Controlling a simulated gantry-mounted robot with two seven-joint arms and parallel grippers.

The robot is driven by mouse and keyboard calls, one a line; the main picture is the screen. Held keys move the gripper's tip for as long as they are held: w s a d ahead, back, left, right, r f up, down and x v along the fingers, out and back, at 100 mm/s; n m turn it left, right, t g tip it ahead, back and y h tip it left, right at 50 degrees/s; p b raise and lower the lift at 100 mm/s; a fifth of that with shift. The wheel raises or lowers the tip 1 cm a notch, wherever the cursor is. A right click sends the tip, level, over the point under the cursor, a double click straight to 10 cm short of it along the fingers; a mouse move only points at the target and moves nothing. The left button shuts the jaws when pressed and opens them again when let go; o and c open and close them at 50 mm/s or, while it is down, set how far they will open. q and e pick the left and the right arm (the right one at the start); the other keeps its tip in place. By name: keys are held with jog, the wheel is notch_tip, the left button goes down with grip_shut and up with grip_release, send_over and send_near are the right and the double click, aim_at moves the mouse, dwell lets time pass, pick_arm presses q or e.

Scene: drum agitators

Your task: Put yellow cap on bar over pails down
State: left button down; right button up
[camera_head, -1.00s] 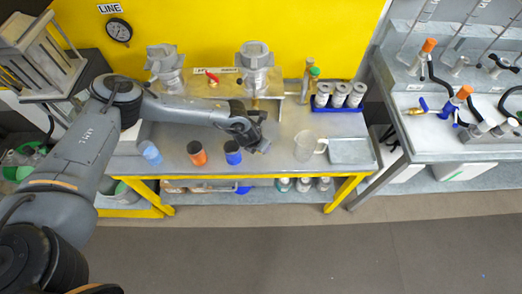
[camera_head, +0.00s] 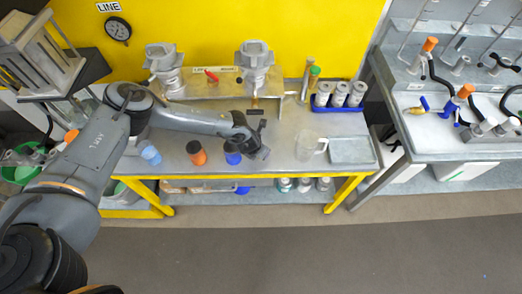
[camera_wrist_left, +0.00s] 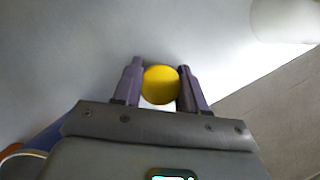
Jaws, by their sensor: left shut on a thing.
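My left gripper (camera_head: 262,154) is low over the workbench (camera_head: 285,158), just right of the dark blue cup and near the front edge. In the left wrist view the round yellow cap (camera_wrist_left: 161,84) sits between the two fingers of my left gripper (camera_wrist_left: 160,88), which are shut on it. The grey bench top lies behind it; I cannot tell whether the cap touches it. In the head view the gripper hides the cap. Several small pails (camera_head: 303,184) stand on the shelf below the bench front. No bar is clearly made out. My right gripper is not in view.
A dark blue cup (camera_head: 232,152), an orange cup (camera_head: 196,152) and a light blue cup (camera_head: 150,153) stand left of the gripper. A clear beaker (camera_head: 309,146) and a grey tray (camera_head: 351,150) are to its right. Grey agitators (camera_head: 255,62) stand behind.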

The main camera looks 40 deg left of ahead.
pick_arm(q)
jog(key=c, duration=1)
grip_release()
jog(key=shift+f, duration=0.15)
jog(key=o, duration=0.4)
jog(key=shift+a, duration=0.15)
jog(key=shift+d, duration=0.2)
